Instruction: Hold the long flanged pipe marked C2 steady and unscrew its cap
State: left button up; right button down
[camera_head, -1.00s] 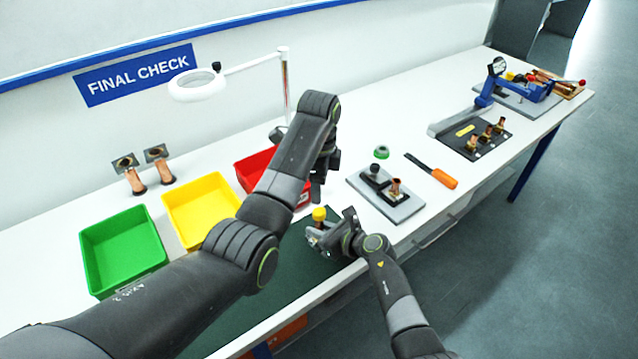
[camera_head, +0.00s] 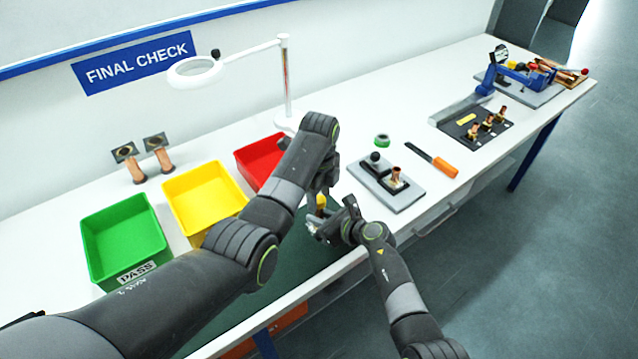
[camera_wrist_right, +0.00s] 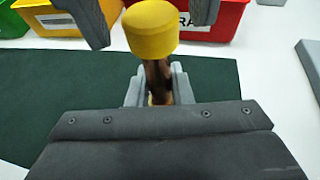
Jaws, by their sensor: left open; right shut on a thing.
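A copper-brown pipe (camera_wrist_right: 157,78) stands upright above the green mat (camera_wrist_right: 60,90), topped by a yellow cap (camera_wrist_right: 152,28). The cap also shows in the head view (camera_head: 321,201). My right gripper (camera_wrist_right: 155,92) is shut on the pipe below the cap; its fingers hide part of the pipe. My left gripper (camera_head: 322,186) is directly above. In the right wrist view its two fingers are apart at the top, one on each side of the cap, and it looks open. I cannot read a C2 mark or see the pipe's lower end.
Green (camera_head: 122,240), yellow (camera_head: 203,197) and red (camera_head: 258,160) bins line the back. Two flanged copper pipes (camera_head: 160,158) stand behind them. A grey fixture plate (camera_head: 392,188), a green ring (camera_head: 381,140) and an orange-handled tool (camera_head: 440,165) lie to the right.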

pick_arm(q)
jog(key=shift+f, duration=0.3)
jog(key=c, duration=1)
jog(key=n, duration=0.5)
jog(key=shift+n, duration=0.3)
jog(key=n, duration=0.4)
jog(key=shift+r+n, duration=0.1)
jog(key=shift+n, duration=0.2)
jog(key=n, duration=0.4)
jog(key=shift+n, duration=0.4)
jog(key=n, duration=0.5)
jog(key=shift+r, duration=0.25)
